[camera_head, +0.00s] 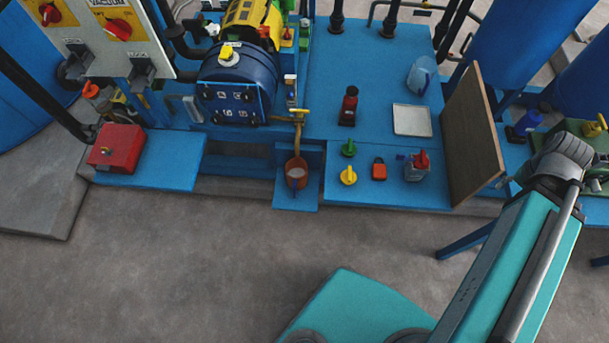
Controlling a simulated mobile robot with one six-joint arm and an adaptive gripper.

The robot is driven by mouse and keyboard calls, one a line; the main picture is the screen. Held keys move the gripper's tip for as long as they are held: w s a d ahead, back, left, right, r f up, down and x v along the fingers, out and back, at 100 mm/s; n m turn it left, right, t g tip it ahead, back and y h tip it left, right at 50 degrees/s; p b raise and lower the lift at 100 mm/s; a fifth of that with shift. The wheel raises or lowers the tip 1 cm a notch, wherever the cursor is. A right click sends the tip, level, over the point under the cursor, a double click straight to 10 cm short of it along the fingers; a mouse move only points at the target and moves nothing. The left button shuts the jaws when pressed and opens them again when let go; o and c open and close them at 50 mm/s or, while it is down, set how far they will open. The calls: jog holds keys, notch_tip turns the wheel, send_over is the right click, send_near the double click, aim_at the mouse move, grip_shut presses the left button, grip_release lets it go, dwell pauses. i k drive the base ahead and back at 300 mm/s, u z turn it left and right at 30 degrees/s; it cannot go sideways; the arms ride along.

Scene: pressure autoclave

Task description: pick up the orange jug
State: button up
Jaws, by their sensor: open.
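The orange jug (297,174) stands upright on a small low blue shelf at the front of the blue bench, near the picture's middle. Its round mouth faces up and looks greyish inside. A brass tap with a yellow handle (298,113) is right above it, its spout pointing down to the jug. I cannot tell whether spout and jug touch. My gripper is not in view; only my teal arm link and its grey joint show at the right, well apart from the jug.
Right of the jug, the blue bench carries a yellow knob (348,176), an orange padlock (379,169) and a clear container with a red top (416,167). A brown board (471,138) stands upright farther right. A red box (116,149) is at left.

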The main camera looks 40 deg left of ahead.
aim_at(296, 169)
jog(key=z, duration=0.3)
jog(key=k, duration=1.15)
jog(key=u, duration=2)
